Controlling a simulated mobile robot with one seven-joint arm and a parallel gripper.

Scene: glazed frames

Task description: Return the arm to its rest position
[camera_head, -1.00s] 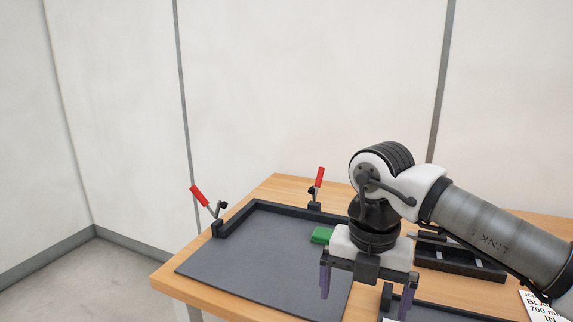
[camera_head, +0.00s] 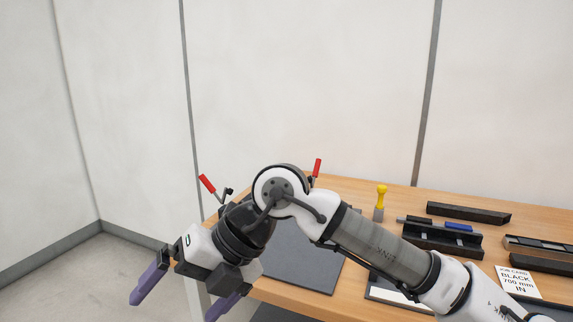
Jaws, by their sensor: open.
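My gripper (camera_head: 186,297) is at the lower left of the head view, tilted down and to the left. Its two purple fingers are wide apart with nothing between them. It is in front of the left side of the wooden table (camera_head: 390,313), apart from the things on it. My arm reaches from the lower right across the view to the gripper and hides part of the tabletop.
A dark grey mat (camera_head: 305,268) lies on the table, partly hidden. Red-handled clamps (camera_head: 208,184) (camera_head: 317,168) stand behind it. A yellow-handled tool (camera_head: 381,198), a black tray (camera_head: 440,238), dark bars (camera_head: 468,213) and a printed card (camera_head: 518,282) are to the right. Floor is clear at left.

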